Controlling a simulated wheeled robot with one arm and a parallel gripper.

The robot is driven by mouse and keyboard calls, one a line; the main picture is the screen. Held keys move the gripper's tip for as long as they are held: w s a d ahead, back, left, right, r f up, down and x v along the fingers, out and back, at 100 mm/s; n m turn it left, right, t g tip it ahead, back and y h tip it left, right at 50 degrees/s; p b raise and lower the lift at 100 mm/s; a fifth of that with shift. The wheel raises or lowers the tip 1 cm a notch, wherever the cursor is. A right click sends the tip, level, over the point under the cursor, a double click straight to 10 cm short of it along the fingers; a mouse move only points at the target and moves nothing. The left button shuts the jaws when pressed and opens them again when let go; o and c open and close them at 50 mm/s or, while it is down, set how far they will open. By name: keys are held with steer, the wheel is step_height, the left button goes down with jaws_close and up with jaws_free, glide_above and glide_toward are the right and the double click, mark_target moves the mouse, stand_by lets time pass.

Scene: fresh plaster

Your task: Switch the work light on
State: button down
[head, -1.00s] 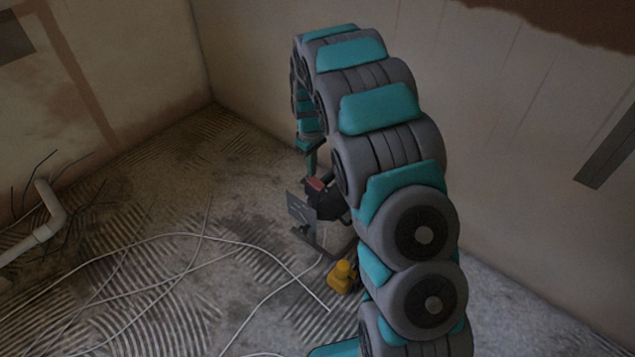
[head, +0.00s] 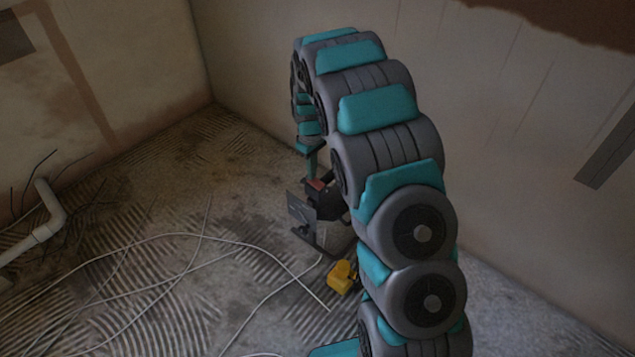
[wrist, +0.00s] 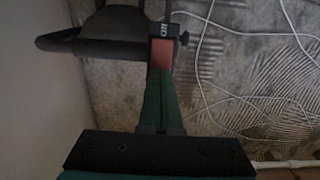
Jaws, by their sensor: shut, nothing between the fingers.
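The work light (head: 301,211) stands on the floor near the far corner, a dark lamp with a flat grey face and a low stand. No glow shows on it. On its top is a red switch (head: 317,184). In the wrist view the red switch (wrist: 162,54) sits beside a black end marked with white signs (wrist: 166,30). My gripper (head: 311,174) points down just above the switch. In the wrist view its green fingers (wrist: 160,73) are together and empty, with their tips at the red switch's near edge. Whether they touch it I cannot tell.
A yellow object (head: 341,278) lies on the floor beside the light, partly behind my arm. Pale cables (head: 150,240) wind over the ridged floor. A white pipe (head: 48,222) and dark wires stick out at the left wall. The right wall is close to my arm.

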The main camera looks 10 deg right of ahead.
steer(key=shift+f, duration=0.4)
stand_by(0.3)
steer(key=shift+r+p, duration=0.4)
steer(key=shift+r, duration=3.1)
